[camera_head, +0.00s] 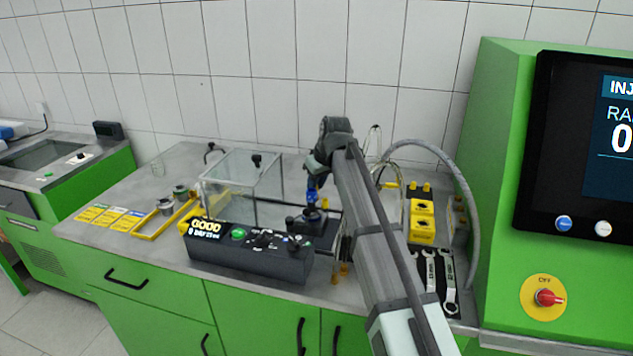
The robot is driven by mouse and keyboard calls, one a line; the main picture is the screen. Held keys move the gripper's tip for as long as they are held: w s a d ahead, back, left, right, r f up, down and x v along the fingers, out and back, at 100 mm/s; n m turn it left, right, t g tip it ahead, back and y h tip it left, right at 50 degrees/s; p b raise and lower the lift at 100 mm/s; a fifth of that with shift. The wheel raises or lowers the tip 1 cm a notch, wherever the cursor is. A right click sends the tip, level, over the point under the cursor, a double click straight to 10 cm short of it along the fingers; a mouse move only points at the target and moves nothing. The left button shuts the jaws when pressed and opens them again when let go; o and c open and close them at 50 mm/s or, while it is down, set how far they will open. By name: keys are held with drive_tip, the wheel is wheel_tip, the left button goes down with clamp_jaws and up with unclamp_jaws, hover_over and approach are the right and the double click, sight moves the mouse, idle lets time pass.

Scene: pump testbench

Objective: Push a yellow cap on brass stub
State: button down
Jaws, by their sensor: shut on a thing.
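My gripper (314,186) is small in view at the end of my arm, over the dark fixture (306,222) right of the clear box. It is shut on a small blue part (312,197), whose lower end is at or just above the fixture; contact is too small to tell. Small yellow caps (413,187) show at the back right, beside thin looped tubes, and another yellow piece (391,185) is left of them. Small brass-coloured pieces (341,269) show low beside my arm; I cannot tell whether one is the brass stub. My arm hides part of the bench.
A clear box (240,180) stands behind the black control box (250,255). Yellow blocks (421,222), wrenches (449,270) and a grey hose (470,200) are right of my arm. A yellow frame (150,236) and metal cups (181,193) lie left. The bench's left back is mostly clear.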

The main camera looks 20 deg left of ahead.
drive_tip(key=shift+s+d+f, duration=0.25)
drive_tip(key=shift+s+f, duration=0.2)
drive_tip(key=shift+f, duration=0.15)
drive_tip(key=shift+s+d+f, duration=0.2)
drive_tip(key=shift+s+f, duration=0.2)
drive_tip(key=shift+f, duration=0.15)
idle(0.6)
drive_tip(key=c, duration=1)
unclamp_jaws()
drive_tip(key=shift+r, duration=0.15)
drive_tip(key=shift+w+a+r, duration=0.15)
drive_tip(key=shift+r, duration=0.45)
drive_tip(key=shift+w+a+r, duration=0.15)
drive_tip(key=shift+r, duration=0.4)
drive_tip(key=shift+w+r, duration=0.15)
drive_tip(key=shift+r, duration=1.1)
drive_tip(key=shift+w+r, duration=0.15)
drive_tip(key=shift+r, duration=1.05)
drive_tip(key=shift+a, duration=0.15)
